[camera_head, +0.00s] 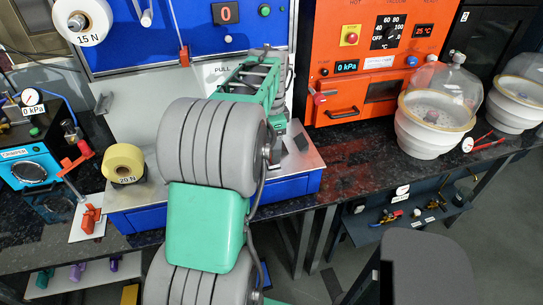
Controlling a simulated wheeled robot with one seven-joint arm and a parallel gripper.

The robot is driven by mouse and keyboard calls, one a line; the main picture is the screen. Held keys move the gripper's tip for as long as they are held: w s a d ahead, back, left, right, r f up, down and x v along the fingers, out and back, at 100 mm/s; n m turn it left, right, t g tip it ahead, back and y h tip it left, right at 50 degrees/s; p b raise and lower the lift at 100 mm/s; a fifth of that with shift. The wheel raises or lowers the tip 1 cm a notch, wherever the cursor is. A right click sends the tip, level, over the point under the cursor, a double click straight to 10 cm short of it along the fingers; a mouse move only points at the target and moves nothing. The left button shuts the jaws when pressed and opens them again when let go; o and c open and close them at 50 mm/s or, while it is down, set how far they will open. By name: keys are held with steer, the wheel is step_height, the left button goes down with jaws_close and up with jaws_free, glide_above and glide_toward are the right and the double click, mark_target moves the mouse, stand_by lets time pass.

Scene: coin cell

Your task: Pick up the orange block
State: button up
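No plain, separate orange block shows clearly in the head view. The closest match is an orange-red blocky piece (91,219) on a small white plate at the left, beside a red-handled lever. It looks like part of a fixture, but I cannot tell for sure. My green and grey arm rises through the middle of the picture and reaches over the blue and silver machine. My gripper's fingers are not clearly visible at the arm's far end, and I cannot see whether they hold anything.
A yellow roll marked 20 N (124,163) stands left of my arm on the blue machine's base (145,217). A large orange oven (385,65) stands at the back. White vacuum vessels (432,125) stand at the right. Dark bench top (345,160) is clear before the oven.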

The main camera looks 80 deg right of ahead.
step_height(320, 180, down, 2)
steer(key=shift+f, duration=0.15)
steer(key=shift+c, duration=0.5)
jaws_close()
stand_by(0.3)
